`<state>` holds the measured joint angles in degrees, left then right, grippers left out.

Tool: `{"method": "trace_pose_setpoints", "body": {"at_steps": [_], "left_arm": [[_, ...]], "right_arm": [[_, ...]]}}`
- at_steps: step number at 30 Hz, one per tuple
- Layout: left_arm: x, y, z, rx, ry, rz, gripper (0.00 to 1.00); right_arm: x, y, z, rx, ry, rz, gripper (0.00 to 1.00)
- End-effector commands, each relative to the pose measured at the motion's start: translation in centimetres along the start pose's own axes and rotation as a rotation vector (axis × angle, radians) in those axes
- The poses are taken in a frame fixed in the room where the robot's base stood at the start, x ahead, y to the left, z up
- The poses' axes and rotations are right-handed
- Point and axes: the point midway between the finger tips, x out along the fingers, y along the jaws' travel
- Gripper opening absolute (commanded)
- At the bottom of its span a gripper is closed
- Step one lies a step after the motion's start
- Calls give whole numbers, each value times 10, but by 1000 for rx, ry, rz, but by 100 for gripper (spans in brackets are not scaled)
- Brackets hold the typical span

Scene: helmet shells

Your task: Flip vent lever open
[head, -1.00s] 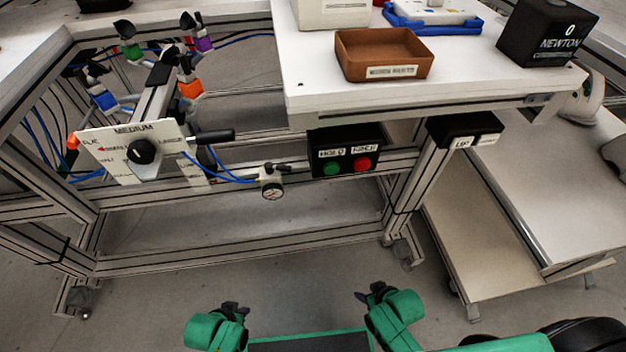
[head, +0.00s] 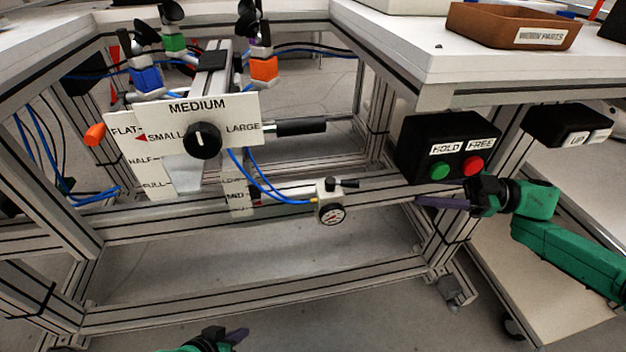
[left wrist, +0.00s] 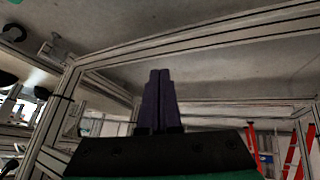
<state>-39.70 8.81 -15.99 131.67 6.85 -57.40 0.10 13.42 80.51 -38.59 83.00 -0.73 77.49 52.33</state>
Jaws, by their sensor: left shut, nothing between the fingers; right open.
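A small black lever (head: 343,184) sits on a pale valve body above a round pressure gauge (head: 331,214), on the frame's front rail in the head view. The lever lies roughly level and points right. Blue tubes run to the valve from the left. My left gripper (head: 236,336) is at the bottom edge of the head view, well below the valve. Its purple fingers (left wrist: 160,99) are together and empty in the left wrist view. My right gripper (head: 425,201) is open, to the right of the gauge and under the button box, apart from the lever.
A black box (head: 408,150) with green and red buttons, labelled HOLD and FREE, hangs above my right gripper. A MEDIUM selector panel (head: 235,112) with a black knob and a black bar handle (head: 301,127) stand left of it. The space below the front rail is clear.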

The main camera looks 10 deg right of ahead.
Motion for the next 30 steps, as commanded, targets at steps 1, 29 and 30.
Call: {"method": "trace_pose_setpoints", "body": {"at_steps": [1, 29, 30], "left_arm": [[1, 1, 0, -1, 2, 3, 0], [30, 26, -4, -15, 208, 80, 0], [30, 26, -4, -15, 208, 80, 0]], "right_arm": [[-2, -1, -2, 2, -3, -9, 51], [143, -3, -2, 0, 0, -9, 51], [143, -3, -2, 0, 0, -9, 51]]}}
